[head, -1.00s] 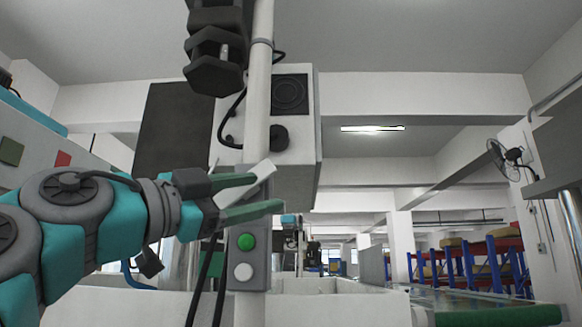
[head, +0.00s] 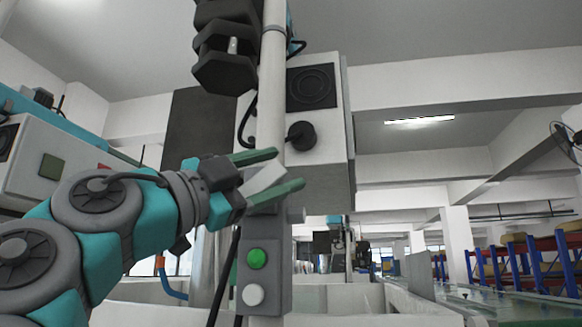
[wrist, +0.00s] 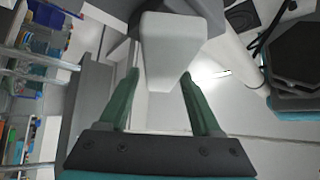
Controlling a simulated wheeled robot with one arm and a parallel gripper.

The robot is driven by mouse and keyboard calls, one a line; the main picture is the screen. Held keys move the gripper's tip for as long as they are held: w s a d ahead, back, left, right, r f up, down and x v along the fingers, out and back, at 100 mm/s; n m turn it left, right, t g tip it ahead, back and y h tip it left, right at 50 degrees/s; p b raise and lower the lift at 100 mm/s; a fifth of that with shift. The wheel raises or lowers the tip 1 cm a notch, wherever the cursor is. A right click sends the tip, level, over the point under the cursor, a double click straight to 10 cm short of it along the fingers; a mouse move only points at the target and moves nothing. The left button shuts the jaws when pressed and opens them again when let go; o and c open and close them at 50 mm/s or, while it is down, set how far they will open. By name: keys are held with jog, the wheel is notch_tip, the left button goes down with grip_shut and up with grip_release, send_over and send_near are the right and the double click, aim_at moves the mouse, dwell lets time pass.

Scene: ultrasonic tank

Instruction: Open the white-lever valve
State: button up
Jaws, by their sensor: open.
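The white lever (head: 264,180) shows in the head view as a short, tilted, pale piece in front of the upright white post (head: 271,110). In the wrist view the lever (wrist: 172,50) is a broad white block ahead of the fingers, its lower end reaching into the gap between them. My gripper (head: 288,169) has two green fingers, apart, one above and one below the lever in the head view. In the wrist view my gripper (wrist: 160,75) is open around the lever's end, with a gap visible on the left. Contact on the right cannot be told. The valve body is mostly hidden.
A grey button box (head: 264,278) with green and white buttons sits just below the lever. A white cabinet (head: 325,165) with a black knob (head: 301,136) stands behind the post. A dark stack light (head: 225,50) hangs above. White tank walls (head: 335,298) lie below and behind.

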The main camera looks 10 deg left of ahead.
jog(key=shift+x, duration=1.55)
jog(key=shift+f, duration=0.1)
jog(key=shift+c, duration=0.2)
grip_shut()
